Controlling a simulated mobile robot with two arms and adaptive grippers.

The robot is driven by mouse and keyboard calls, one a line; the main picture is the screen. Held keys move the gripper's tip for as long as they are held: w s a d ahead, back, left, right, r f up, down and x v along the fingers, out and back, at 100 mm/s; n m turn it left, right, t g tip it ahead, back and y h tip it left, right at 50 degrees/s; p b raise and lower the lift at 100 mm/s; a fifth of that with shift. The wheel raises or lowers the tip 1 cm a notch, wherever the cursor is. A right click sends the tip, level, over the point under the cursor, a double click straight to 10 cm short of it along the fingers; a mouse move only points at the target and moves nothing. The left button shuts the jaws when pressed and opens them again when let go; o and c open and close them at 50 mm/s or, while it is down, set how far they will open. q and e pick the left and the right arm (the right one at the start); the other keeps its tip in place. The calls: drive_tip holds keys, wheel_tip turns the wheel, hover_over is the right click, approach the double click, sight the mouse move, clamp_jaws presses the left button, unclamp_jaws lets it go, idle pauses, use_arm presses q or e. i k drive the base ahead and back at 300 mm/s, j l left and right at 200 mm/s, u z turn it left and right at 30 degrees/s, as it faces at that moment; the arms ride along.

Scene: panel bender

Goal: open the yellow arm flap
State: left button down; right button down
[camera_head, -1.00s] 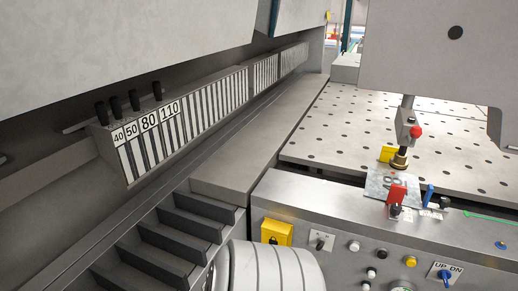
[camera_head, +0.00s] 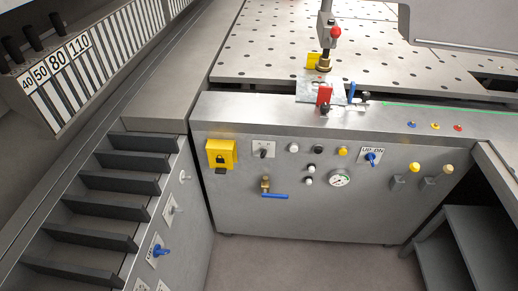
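No part clearly marked as an arm flap shows, and I cannot tell which yellow part it is. A small yellow plate (camera_head: 312,60) stands upright beside the brass foot of the post on the perforated table. A yellow box with a black lock-like part (camera_head: 221,154) is on the left of the front control panel. Neither of my grippers is in view.
The front panel (camera_head: 300,205) carries several knobs, a gauge (camera_head: 339,178) and a blue-handled valve (camera_head: 273,195). Dark steps (camera_head: 115,185) lie to the left. A grey stepped structure (camera_head: 480,235) stands at the right. The floor (camera_head: 310,268) before the panel is clear.

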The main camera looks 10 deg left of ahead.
sight(222, 161)
drive_tip(key=u, duration=0.6)
drive_tip(key=i+l, duration=0.25)
drive_tip(key=i+l+u, duration=0.1)
drive_tip(key=i+l, duration=0.15)
drive_tip(key=l, duration=0.2)
drive_tip(key=i+l, duration=0.2)
drive_tip(key=l, duration=0.2)
